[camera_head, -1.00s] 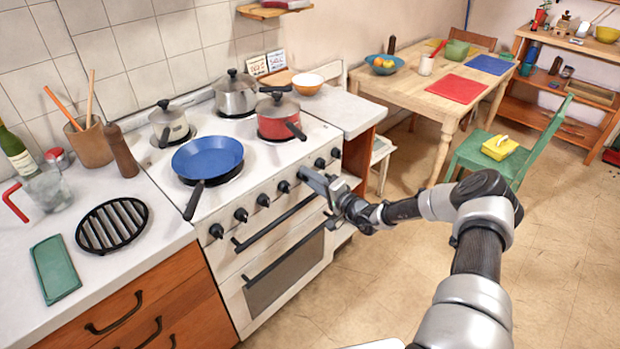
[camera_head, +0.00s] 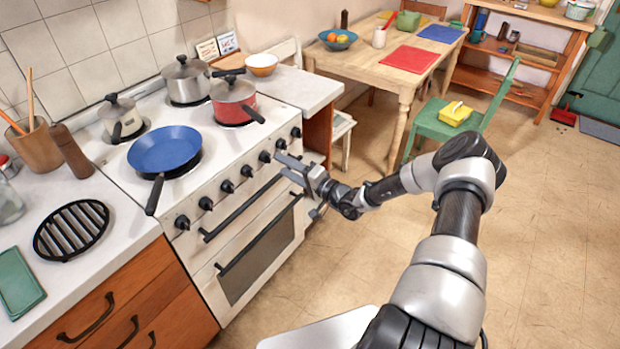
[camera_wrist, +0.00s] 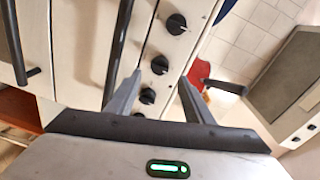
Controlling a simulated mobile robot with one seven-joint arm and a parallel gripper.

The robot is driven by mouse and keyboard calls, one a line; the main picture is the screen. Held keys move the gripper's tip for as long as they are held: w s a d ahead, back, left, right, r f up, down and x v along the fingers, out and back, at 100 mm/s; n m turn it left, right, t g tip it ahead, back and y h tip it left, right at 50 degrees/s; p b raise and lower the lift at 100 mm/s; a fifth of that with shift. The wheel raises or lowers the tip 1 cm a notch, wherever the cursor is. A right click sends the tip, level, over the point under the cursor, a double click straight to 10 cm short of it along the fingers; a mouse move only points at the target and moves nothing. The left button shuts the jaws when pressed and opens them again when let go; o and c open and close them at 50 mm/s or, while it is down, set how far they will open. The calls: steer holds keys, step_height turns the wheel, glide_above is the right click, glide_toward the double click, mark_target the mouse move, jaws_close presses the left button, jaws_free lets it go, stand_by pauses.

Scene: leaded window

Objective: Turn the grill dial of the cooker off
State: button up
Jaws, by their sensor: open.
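The white cooker (camera_head: 205,250) has a front row of several black dials (camera_head: 247,171) above its oven doors. I cannot tell which one is the grill dial, and no markings are readable. My gripper (camera_head: 281,163) is in front of the right part of this row, its fingers pointing at the panel. In the wrist view, my gripper (camera_wrist: 153,76) is open, its fingers apart. One dial (camera_wrist: 159,65) shows between the fingertips, and another dial (camera_wrist: 147,96) shows between the fingers in the picture. I cannot tell whether the fingers touch a dial.
A blue frying pan (camera_head: 165,149), a red saucepan (camera_head: 233,97) and other pots stand on the hob. Dark handle bars (camera_head: 262,235) stick out below the dials. The floor (camera_head: 400,240) to the right is clear.

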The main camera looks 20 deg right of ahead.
steer(key=v, duration=1.1)
steer(key=shift+s+d+r, duration=0.1)
